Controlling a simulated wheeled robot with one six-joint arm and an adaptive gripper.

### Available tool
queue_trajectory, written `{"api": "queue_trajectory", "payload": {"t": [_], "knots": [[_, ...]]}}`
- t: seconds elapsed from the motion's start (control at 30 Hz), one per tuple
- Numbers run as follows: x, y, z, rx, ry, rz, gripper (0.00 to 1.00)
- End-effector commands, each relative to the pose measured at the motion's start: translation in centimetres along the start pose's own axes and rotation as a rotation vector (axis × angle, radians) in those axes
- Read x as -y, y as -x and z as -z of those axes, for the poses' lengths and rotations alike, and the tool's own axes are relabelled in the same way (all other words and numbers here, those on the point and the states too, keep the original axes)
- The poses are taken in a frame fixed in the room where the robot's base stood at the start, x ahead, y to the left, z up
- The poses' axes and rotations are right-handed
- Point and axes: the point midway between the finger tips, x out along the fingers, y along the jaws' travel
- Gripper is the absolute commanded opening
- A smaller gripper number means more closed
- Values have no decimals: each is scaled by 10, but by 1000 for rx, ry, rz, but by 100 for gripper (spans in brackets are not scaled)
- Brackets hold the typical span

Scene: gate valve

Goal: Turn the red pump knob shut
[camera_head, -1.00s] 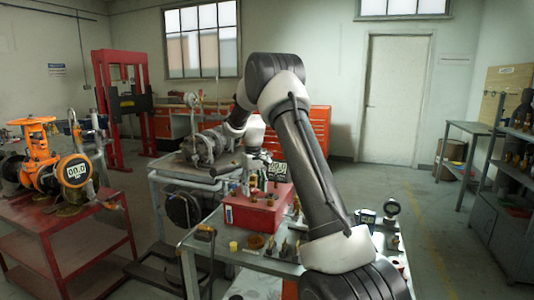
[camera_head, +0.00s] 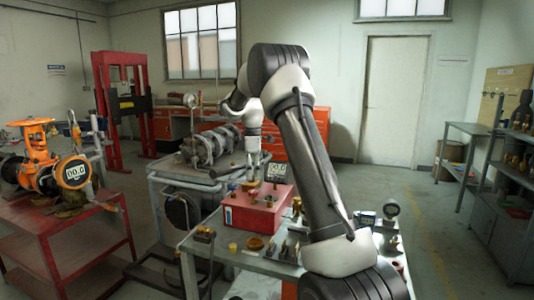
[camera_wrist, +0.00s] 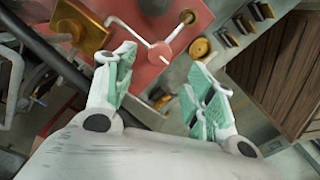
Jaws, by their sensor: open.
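In the wrist view, a round red knob (camera_wrist: 160,54) with thin pale spokes shows above the box's red top (camera_wrist: 118,72). My gripper (camera_head: 252,174) points down above the box. In the wrist view my gripper (camera_wrist: 162,85) is open and empty, its green-padded fingers spread. The knob lies beyond the gap between the fingertips, apart from them as far as I can tell.
Brass fittings (camera_wrist: 200,47) stand near the knob. Small fittings and a gauge (camera_head: 391,208) stand on the table. A pump-like machine (camera_head: 205,147) is behind the box. An orange valve (camera_head: 38,150) with a gauge stands on a red cart at left.

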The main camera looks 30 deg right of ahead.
Motion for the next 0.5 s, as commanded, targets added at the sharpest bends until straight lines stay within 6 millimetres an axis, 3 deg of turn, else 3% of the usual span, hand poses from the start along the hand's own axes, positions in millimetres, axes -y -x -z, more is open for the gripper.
{"api": "queue_trajectory", "payload": {"t": [0.1,0.5], "knots": [[15,23,0,-5,-41,-15,54],[81,81,-5,-35,-228,-72,54]]}}
